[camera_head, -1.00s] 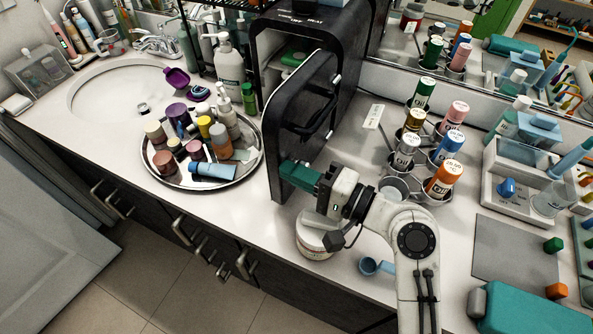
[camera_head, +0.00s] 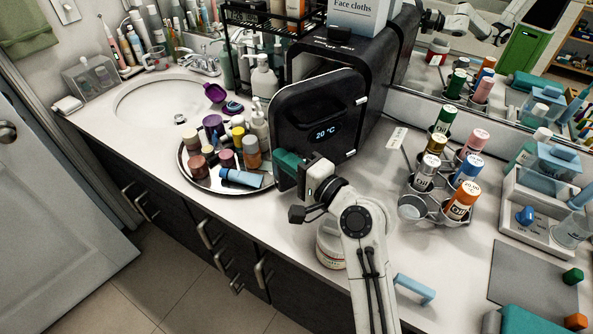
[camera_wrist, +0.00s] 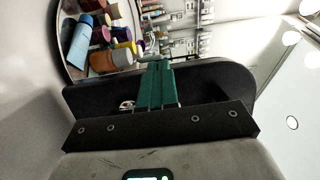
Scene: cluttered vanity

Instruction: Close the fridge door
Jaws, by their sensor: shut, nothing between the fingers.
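The small black fridge (camera_head: 372,75) stands on the counter with its door (camera_head: 315,112) facing me. The door's front shows a lit 20 °C display. My gripper (camera_head: 287,163), with teal fingers, is shut and empty at the door's lower left edge. In the wrist view, the teal fingers (camera_wrist: 156,85) lie across the dark door (camera_wrist: 215,82); whether they press on it I cannot tell.
A round tray (camera_head: 190,178) of bottles and jars stands close left of the door. A white jar (camera_head: 331,245) sits beneath my arm. A bottle rack (camera_head: 440,205) stands to the right. A box of face cloths (camera_head: 358,15) sits on the fridge.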

